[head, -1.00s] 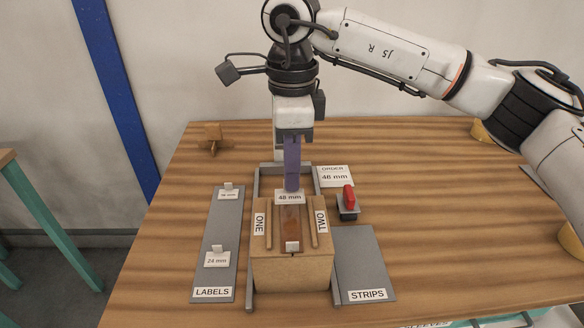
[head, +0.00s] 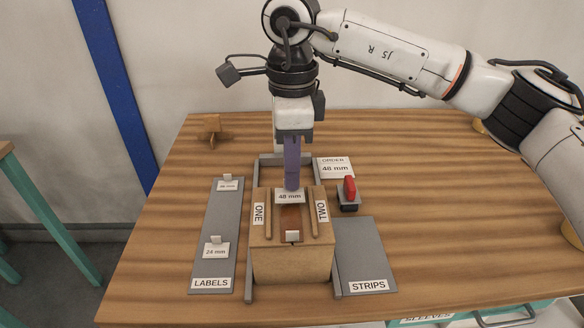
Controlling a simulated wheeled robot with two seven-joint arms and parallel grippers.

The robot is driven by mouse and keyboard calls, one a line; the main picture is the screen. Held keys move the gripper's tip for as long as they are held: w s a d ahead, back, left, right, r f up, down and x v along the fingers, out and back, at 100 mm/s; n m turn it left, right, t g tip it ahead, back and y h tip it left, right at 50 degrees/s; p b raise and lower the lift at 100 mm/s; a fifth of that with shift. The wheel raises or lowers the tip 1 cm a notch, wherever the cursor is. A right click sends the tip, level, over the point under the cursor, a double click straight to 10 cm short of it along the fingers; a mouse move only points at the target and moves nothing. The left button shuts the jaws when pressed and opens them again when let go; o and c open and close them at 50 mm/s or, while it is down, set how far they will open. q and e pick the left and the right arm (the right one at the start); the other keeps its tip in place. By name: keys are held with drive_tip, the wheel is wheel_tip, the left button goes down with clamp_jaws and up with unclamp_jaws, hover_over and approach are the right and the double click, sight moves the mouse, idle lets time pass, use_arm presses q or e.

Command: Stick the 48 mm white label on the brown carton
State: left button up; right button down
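The brown carton (head: 290,265) stands at the middle of the table, with strips marked ONE and TWO on its top and a brown band between them. A small white tab stands at the band's front. The 48 mm white label (head: 289,197) is at the rear of the carton's top, at my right gripper's fingertips. I cannot tell whether it touches the carton. My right gripper (head: 291,186) points straight down, its purple fingers appearing shut on the label, whose tab is hidden. My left gripper is not in view.
Left of the carton is a grey LABELS board (head: 222,215) with a 24 mm label (head: 215,249) and another label (head: 228,185). At right are a grey STRIPS board (head: 362,250), a red-handled tool (head: 349,190) and a 48 mm order card (head: 336,168). A wooden stand (head: 212,131) is at back left.

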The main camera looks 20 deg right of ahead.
drive_tip(key=shift+f+b, duration=0.3)
drive_tip(key=shift+f, duration=0.3)
idle(0.4)
drive_tip(key=c, duration=1.7)
unclamp_jaws()
drive_tip(key=shift+c, duration=0.2)
drive_tip(key=shift+r, duration=0.1)
drive_tip(key=shift+r+p, duration=2.6)
drive_tip(key=shift+r, duration=0.9)
drive_tip(key=shift+f, duration=0.1)
